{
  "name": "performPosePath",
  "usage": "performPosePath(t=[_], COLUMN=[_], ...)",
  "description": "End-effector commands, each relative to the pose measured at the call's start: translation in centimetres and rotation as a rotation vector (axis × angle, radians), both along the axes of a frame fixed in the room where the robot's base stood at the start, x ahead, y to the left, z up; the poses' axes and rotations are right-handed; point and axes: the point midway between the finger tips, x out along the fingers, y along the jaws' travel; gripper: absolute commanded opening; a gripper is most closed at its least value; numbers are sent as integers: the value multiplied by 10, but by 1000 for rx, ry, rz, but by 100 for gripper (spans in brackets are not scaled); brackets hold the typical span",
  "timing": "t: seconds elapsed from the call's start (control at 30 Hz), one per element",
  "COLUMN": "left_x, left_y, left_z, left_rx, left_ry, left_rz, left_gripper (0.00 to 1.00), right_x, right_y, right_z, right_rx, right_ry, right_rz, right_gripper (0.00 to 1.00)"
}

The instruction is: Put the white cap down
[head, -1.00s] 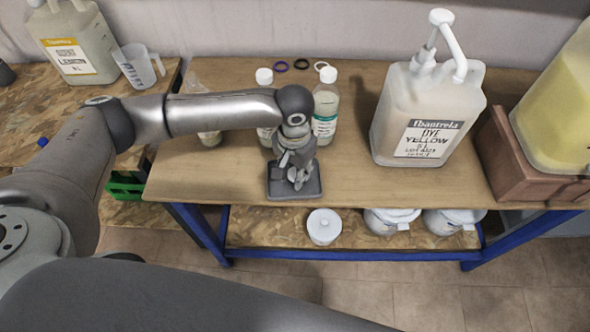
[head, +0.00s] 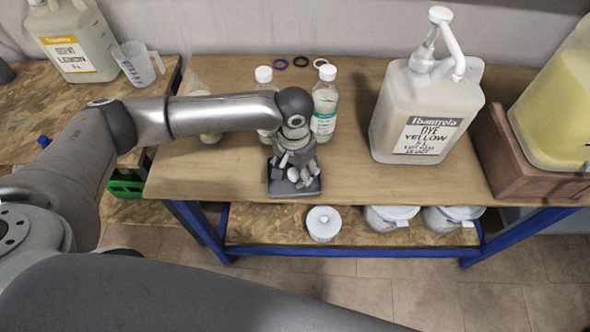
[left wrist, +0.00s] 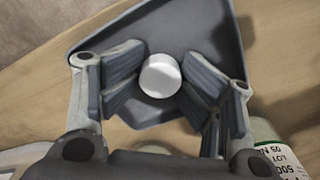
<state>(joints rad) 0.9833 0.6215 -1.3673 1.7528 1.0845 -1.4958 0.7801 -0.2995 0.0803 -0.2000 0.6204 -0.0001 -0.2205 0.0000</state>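The white cap (left wrist: 160,76) lies on a dark grey tray (left wrist: 190,22) in the left wrist view, between the two spread fingers of my left gripper (left wrist: 162,82). Narrow gaps seem to show beside the cap. In the head view my left gripper (head: 295,166) is low over the tray (head: 312,188), which stands at the table's front edge. The fingers hide most of the tray there, and the cap is hard to make out. My right gripper is not in view.
Two white-capped bottles (head: 325,108) stand just behind the gripper, one partly hidden by my arm. A large pump container (head: 425,110) stands to the right. Three small rings (head: 302,62) lie at the back. The tabletop (head: 350,177) right of the tray is clear.

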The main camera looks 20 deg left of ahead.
Motion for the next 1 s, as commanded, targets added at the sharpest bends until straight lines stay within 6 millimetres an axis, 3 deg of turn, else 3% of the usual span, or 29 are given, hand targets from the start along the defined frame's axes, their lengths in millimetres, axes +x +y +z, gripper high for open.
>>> performPosePath(t=[0.1, 0.23, 0.7, 1.0], left_x=[-3, -1, 0, 0], left_y=[1, 1, 1, 2], left_z=[-2, 10, 113, 133], left_rx=[4, 3, 0, 0], left_ry=[10, 4, 0, 1], left_rz=[-1, 0, 0, 1], left_gripper=[48, 48, 48, 48], right_x=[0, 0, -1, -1], right_y=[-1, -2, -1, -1], right_z=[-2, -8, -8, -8], right_rx=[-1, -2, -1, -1], right_ry=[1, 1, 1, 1], right_rz=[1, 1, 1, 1], right_gripper=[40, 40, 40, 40])
